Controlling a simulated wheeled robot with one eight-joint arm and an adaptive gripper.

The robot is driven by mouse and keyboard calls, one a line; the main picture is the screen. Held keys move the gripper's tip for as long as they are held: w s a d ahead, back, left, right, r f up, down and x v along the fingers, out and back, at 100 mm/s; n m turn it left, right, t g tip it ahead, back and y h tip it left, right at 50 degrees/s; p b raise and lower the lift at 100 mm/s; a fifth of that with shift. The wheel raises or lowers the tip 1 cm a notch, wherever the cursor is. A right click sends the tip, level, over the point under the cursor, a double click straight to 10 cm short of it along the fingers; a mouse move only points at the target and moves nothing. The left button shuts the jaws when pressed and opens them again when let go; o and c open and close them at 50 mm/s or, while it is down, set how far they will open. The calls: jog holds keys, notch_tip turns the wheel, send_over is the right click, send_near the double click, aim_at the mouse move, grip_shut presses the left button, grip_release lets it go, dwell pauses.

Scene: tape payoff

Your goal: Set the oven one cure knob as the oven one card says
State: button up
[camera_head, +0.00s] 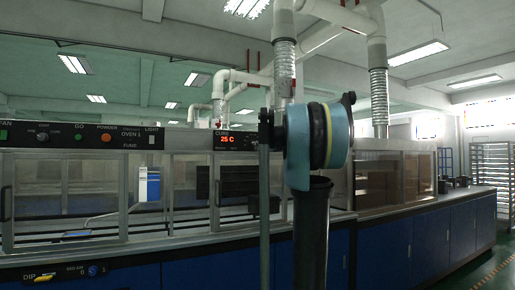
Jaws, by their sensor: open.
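The cure display (227,139) reads 25 C in red on the dark panel above the hood, left of centre. The panel to its right, where small markings show, is partly hidden behind my arm, and I cannot make out the cure knob. The label "OVEN 1" stands on the control panel (128,144) at upper left. I cannot make out an oven one card with readable settings. My arm, with a blue and black joint, rises in the centre. My gripper is not in view.
A glass-fronted hood stands on blue cabinets (388,250). A white and blue device (149,184) stands inside it. A wire rack (503,177) is far right; floor there is clear.

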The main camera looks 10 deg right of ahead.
jog(key=shift+v, duration=2.7)
jog(key=s+a+f+n+g, duration=0.3)
jog(key=s+a+f+n, duration=0.15)
jog(key=s+f, duration=0.4)
jog(key=s+a+f+n+g+y, duration=0.1)
jog(key=s+a+f+n+g, duration=0.4)
jog(key=f, duration=0.6)
jog(key=s+a+f+n+g, duration=0.1)
jog(key=s+a+f+n, duration=0.2)
jog(key=s+f+n, duration=0.6)
jog(key=s+d+f+n+g+h, duration=0.3)
jog(key=s+d+f+n, duration=0.1)
jog(key=s+f, duration=0.7)
jog(key=s+d+f+n+g+h, duration=0.3)
jog(key=s+f, duration=0.9)
jog(key=f, duration=0.6)
jog(key=shift+s+d+n+h, duration=0.25)
jog(key=shift+d+n+h, duration=0.05)
jog(key=shift+d+n, duration=0.3)
jog(key=shift+f, duration=0.15)
